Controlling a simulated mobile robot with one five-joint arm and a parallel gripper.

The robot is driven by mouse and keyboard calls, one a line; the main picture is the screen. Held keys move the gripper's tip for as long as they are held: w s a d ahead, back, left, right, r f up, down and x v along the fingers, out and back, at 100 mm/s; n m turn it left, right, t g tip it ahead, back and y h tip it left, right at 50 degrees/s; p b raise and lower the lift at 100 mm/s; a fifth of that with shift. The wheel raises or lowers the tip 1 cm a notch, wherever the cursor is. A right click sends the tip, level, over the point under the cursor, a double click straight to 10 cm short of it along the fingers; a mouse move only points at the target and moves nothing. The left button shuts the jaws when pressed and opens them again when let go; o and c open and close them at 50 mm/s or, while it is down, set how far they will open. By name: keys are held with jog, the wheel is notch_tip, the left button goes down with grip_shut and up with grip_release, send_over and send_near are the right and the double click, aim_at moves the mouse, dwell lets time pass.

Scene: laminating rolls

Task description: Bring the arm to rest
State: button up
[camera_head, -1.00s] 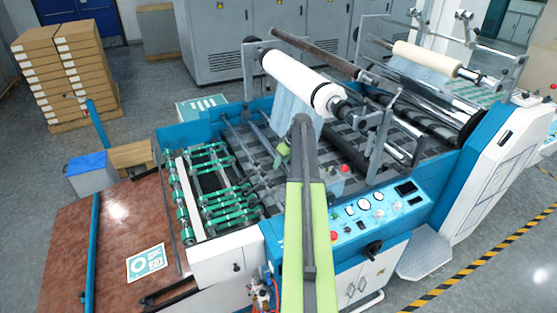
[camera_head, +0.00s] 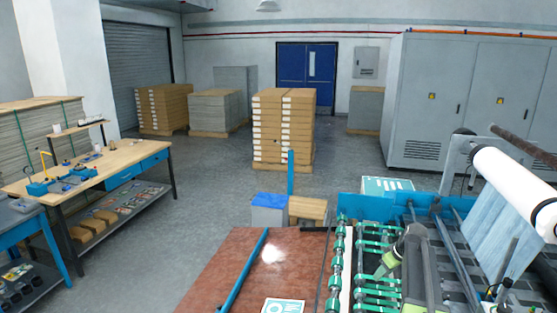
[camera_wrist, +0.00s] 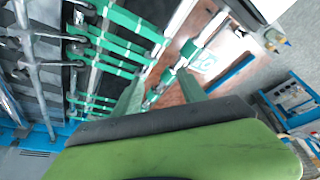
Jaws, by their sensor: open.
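My arm (camera_head: 415,273), green and dark grey, is at the lower right of the head view, over the laminating machine. My gripper (camera_head: 386,264) is beside its front joint, above the green-banded feed rollers (camera_head: 376,285). In the wrist view my gripper (camera_wrist: 160,82) has its two green fingers apart with nothing between them. The rollers (camera_wrist: 115,40) and the red-brown feed table (camera_wrist: 188,84) lie beyond the fingers. I cannot tell the exact height of the fingers above the machine.
A white film roll (camera_head: 515,188) with a bluish sheet hangs on the machine at right. A printed sheet (camera_head: 283,306) lies on the feed table. A workbench (camera_head: 100,165) stands at left, stacked boxes (camera_head: 283,130) behind. The grey floor (camera_head: 215,205) between is clear.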

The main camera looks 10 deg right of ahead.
jog(key=s+a+f+g+b, duration=0.1)
jog(key=s+a+f+b, duration=0.25)
jog(key=a, duration=0.75)
jog(key=s+a+f+n+g+b, duration=0.1)
jog(key=s+a+f+b, duration=0.2)
jog(key=a, duration=0.8)
jog(key=s+a+f+g+b, duration=0.1)
jog(key=s+a+f+b, duration=0.3)
jog(key=a, duration=0.6)
jog(key=s+m+g+h+p, duration=0.1)
jog(key=s+m+p, duration=0.1)
jog(key=s+m, duration=0.3)
jog(key=s, duration=0.2)
jog(key=shift+s+a+f, duration=0.25)
jog(key=shift+s+f, duration=0.15)
